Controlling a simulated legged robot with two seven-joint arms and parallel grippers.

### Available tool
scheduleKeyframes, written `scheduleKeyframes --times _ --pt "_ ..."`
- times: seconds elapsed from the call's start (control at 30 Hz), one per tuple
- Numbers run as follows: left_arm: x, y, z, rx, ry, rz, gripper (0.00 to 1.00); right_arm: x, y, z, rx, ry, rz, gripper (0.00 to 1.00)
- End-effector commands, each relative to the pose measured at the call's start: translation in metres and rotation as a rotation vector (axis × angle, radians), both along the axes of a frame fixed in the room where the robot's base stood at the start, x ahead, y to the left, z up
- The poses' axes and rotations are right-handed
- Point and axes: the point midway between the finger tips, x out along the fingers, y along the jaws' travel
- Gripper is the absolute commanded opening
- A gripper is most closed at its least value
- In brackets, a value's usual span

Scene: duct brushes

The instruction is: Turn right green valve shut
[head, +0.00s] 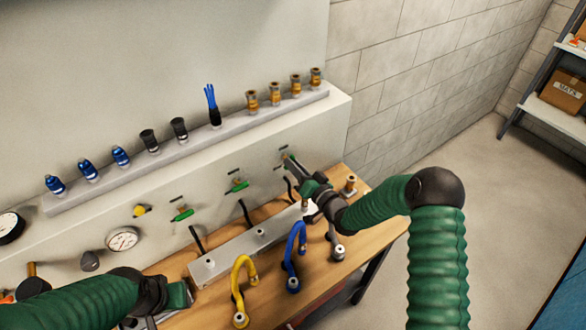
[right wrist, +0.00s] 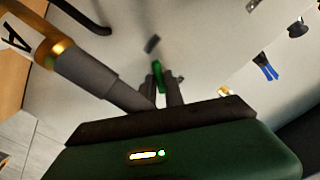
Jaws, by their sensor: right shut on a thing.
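The right green valve (head: 287,157) is on the pale panel face, at the right end of a row of green-handled valves. My right gripper (head: 296,168) reaches it from the front right and partly covers it. In the right wrist view the green handle (right wrist: 159,77) stands between the two dark fingers, and the gripper is shut on it. The handle's exact angle is hard to tell. My left gripper (head: 188,292) is low at the left over the bench; its fingers are not clear.
Two other green valves (head: 182,214) (head: 238,186) sit left of it. A yellow hose (head: 237,275) and a blue hose (head: 288,255) stand on the wooden bench (head: 330,283). A grey cylinder with a brass ring (right wrist: 62,50) is close beside my right fingers. Fittings line the ledge (head: 180,152) above.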

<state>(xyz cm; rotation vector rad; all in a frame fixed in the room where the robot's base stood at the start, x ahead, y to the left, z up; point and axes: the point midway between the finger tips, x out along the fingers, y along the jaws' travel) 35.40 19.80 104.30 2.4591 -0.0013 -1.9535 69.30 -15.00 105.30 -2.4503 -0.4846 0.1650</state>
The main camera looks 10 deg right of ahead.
Motion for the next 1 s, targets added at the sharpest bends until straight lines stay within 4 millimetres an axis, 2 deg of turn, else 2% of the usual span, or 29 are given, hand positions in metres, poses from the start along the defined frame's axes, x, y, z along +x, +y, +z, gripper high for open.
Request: scheduleKeyframes --times 0.6,1.0 --pt "0.0 0.0 -0.018 0.0 0.0 0.0 0.36 0.001 -0.005 -0.006 0.537 0.223 -0.009 0.0" --pt "0.0 0.0 -0.023 0.0 0.0 0.0 0.36 0.001 -0.006 -0.007 0.786 0.327 -0.01 0.0"
